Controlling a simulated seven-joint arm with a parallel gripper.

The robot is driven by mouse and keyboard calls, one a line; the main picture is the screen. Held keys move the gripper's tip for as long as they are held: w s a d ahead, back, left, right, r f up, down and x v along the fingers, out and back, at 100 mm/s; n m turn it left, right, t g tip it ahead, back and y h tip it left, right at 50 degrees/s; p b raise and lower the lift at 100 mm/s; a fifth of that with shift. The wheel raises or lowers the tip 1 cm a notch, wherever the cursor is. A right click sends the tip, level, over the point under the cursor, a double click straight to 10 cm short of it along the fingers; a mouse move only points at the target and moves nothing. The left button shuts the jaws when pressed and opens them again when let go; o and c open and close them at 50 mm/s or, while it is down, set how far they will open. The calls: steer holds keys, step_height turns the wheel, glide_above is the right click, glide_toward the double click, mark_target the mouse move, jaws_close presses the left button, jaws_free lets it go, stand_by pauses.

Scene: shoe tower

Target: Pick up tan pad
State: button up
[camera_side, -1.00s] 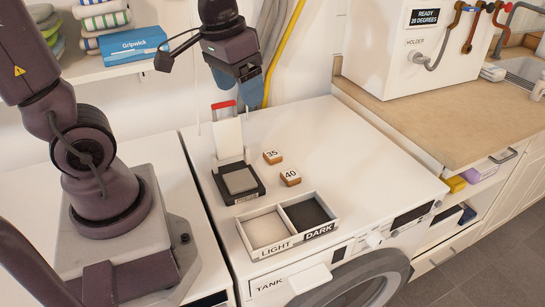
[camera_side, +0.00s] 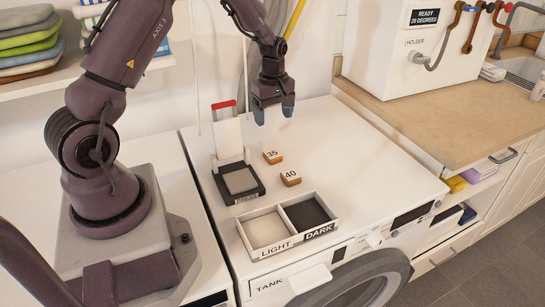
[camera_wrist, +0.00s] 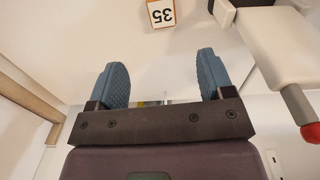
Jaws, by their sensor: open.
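My gripper (camera_side: 273,115) is open and empty above the back of the white machine top, behind the numbered blocks; its blue fingers also show in the wrist view (camera_wrist: 161,65). No pad is plainly tan. A small block marked 35 (camera_side: 273,157) has a white top and tan-brown sides. It shows upside down beyond the fingers in the wrist view (camera_wrist: 161,13). A similar block marked 40 (camera_side: 290,178) lies nearer the front. A pale grey pad (camera_side: 240,181) sits on a black base. I cannot tell which of these is the tan pad.
A two-part tray (camera_side: 291,245) labelled LIGHT and DARK stands near the front edge, pale inside on the left and dark on the right. An upright white panel with a red-topped frame (camera_side: 228,136) rises behind the black base. The machine top right of the blocks is clear.

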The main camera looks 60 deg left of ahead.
mark_target(273, 154)
step_height(273, 154, down, 12)
steer(key=shift+s+d+f, duration=0.1)
steer(key=shift+s+f, duration=0.05)
steer(key=shift+f, duration=0.05)
stand_by(0.4)
steer(key=c, duration=1)
